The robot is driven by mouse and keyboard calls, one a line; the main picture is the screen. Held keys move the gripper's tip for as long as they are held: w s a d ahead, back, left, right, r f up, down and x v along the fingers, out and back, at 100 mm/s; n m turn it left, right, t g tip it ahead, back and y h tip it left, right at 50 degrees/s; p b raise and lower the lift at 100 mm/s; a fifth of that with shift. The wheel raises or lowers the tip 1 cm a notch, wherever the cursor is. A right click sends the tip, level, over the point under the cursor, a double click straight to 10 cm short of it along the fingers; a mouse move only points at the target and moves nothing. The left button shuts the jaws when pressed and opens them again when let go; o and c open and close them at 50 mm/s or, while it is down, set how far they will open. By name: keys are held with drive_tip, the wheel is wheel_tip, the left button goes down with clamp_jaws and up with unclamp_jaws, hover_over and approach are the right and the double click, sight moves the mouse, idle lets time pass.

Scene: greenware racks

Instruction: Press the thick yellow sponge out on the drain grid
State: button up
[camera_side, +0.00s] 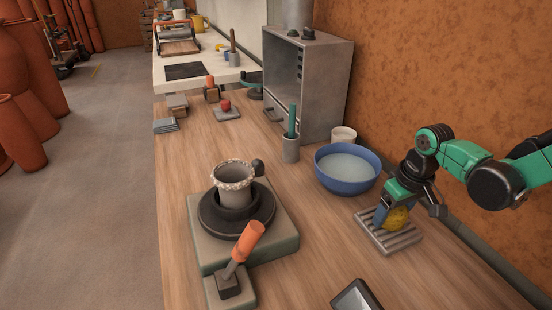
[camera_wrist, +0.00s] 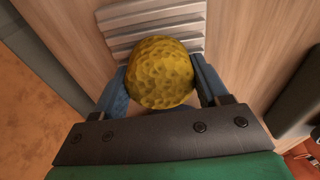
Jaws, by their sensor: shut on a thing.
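The yellow sponge (camera_side: 397,218) is rounded and pitted. In the side view it is at the drain grid (camera_side: 373,238), low over the slats or touching them; I cannot tell which. My gripper (camera_side: 388,214) is shut on the sponge. In the wrist view the sponge (camera_wrist: 160,73) sits between the two blue fingers of my gripper (camera_wrist: 163,85), one on each side. The pale slats of the drain grid (camera_wrist: 150,18) show beyond it. The underside of the sponge is hidden.
A blue bowl (camera_side: 346,184) of cloudy liquid stands just left of the grid, with a pale cup (camera_side: 343,135) behind it. A wheel with a rough-rimmed pot (camera_side: 235,186) is farther left. A dark tablet-like object (camera_side: 356,297) lies at the front edge. Bare wood lies between the wheel and grid.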

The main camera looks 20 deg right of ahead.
drive_tip(key=shift+r, duration=3.5)
